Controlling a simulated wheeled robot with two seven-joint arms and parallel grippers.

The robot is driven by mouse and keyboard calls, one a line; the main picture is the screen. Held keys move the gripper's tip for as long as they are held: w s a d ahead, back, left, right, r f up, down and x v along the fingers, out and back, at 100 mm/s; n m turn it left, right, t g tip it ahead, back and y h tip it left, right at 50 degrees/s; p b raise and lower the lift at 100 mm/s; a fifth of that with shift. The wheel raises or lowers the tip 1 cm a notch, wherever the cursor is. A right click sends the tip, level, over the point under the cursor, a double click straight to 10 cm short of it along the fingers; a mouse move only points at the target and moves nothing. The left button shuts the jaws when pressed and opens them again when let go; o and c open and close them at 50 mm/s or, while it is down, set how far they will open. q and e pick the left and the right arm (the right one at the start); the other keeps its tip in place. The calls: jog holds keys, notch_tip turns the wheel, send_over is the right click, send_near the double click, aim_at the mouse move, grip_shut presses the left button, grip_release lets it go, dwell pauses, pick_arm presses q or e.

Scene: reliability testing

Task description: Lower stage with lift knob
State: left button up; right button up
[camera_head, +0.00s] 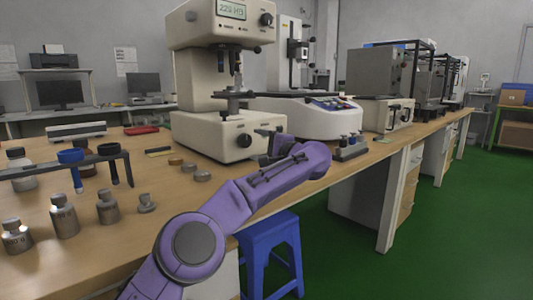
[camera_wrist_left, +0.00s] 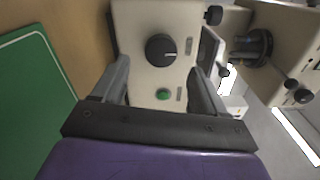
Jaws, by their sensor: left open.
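The cream hardness tester (camera_head: 205,125) stands on the bench, its black lift knob (camera_head: 244,141) on the front of the base. In the left wrist view the black knob (camera_wrist_left: 160,48) has a white pointer mark and lies ahead of the fingers. The dark stage (camera_head: 235,95) sits above the base, under the head; a dark round part that looks like it shows in the wrist view (camera_wrist_left: 252,47). My left gripper (camera_head: 262,137) is open in front of the base. In the wrist view its fingers (camera_wrist_left: 159,70) are empty, apart from the knob. My right gripper is out of view.
A green button (camera_wrist_left: 163,94) sits near the knob. Metal weights (camera_head: 64,215) and a rack with blue and black-topped tools (camera_head: 72,157) stand at left. Small discs (camera_head: 190,167) lie before the tester. A rounded white instrument (camera_head: 310,118) stands close at right. A blue stool (camera_head: 270,250) is below.

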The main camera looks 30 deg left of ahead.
pick_arm(q)
jog(key=v, duration=0.5)
jog(key=shift+d, duration=0.1)
dwell(1.0)
